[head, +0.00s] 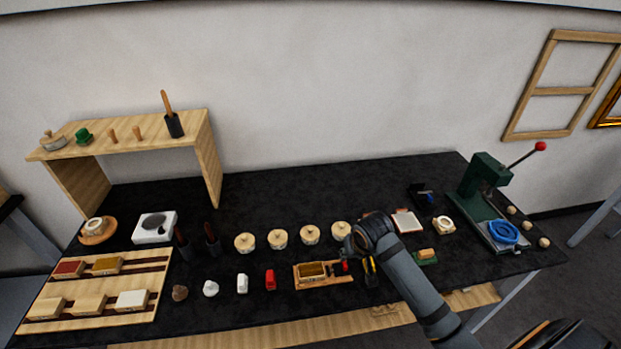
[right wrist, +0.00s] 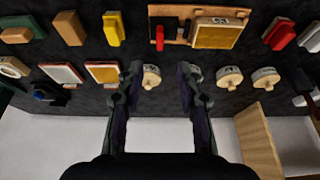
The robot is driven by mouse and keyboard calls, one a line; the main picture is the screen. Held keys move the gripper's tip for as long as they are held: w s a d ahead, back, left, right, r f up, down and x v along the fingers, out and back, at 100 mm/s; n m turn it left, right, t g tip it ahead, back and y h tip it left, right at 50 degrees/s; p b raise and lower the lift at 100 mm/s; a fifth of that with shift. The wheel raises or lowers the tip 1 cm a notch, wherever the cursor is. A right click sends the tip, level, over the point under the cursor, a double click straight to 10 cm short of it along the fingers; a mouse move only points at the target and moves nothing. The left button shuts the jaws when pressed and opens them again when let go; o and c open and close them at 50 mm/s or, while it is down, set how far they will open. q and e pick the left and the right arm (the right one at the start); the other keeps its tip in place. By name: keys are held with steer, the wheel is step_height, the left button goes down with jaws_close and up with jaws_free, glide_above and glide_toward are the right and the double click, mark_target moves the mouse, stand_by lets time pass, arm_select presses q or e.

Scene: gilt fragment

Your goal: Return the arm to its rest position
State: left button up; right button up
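My right arm comes in from the lower right in the head view. Its gripper (head: 364,238) is above the dark table (head: 300,212), by the rightmost of the round wooden-lidded pots (head: 341,229). In the right wrist view the two fingers of this gripper (right wrist: 160,76) stand apart, with nothing held between them. A round pot (right wrist: 151,77) shows on the table beyond the gap, close to the left finger. My left gripper is not in view.
A wooden tray (head: 331,283) with a gilt block lies in front of the gripper, a yellow-handled tool (head: 370,272) beside it. A green press (head: 487,176) stands at right, a wooden shelf (head: 130,132) at back left. Bare table lies behind the pots.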

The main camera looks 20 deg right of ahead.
steer(key=s+a+f+n, duration=0.1)
steer(key=s+a+n, duration=0.15)
steer(key=s, duration=0.55)
steer(key=s+a+n, duration=0.1)
steer(key=s+a, duration=0.3)
steer(key=s, duration=0.4)
step_height(320, 180, down, 31)
steer(key=s+d+g+b, duration=0.2)
steer(key=d+b, duration=0.1)
steer(key=b, duration=0.2)
steer(key=s+f+g+b, duration=0.1)
steer(key=s+f+b, duration=0.2)
steer(key=s+f, duration=1.5)
step_height(320, 180, down, 2)
steer(key=shift+s+d+f+b, duration=0.1)
steer(key=shift+s+d+b, duration=0.1)
steer(key=shift+d+b, duration=0.15)
